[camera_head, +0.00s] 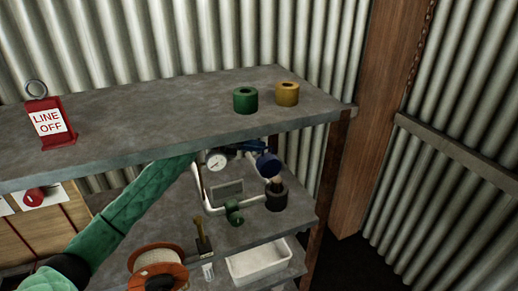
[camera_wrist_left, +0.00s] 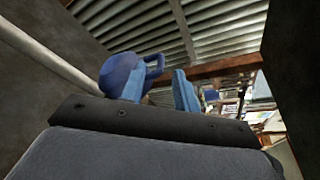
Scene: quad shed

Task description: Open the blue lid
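The blue lid (camera_head: 268,165) is a round blue cap under the top shelf, at the upper end of white pipework. In the left wrist view it is a rounded blue shape (camera_wrist_left: 112,70) with a loop handle. My left arm reaches under the top shelf from the left. My left gripper (camera_head: 246,147) is beside the lid and partly hidden by the shelf edge. In the left wrist view its two light blue fingers (camera_wrist_left: 158,92) stand apart, with the loop showing between them. I cannot tell whether a finger touches the lid. My right gripper is not in view.
The top shelf (camera_head: 180,108) overhangs the work area. Below are a gauge (camera_head: 216,161), a green valve (camera_head: 234,211), a dark pot (camera_head: 276,199), a brush (camera_head: 203,242), a cable reel (camera_head: 158,268) and a white tray (camera_head: 259,264). A wooden post (camera_head: 364,120) stands to the right.

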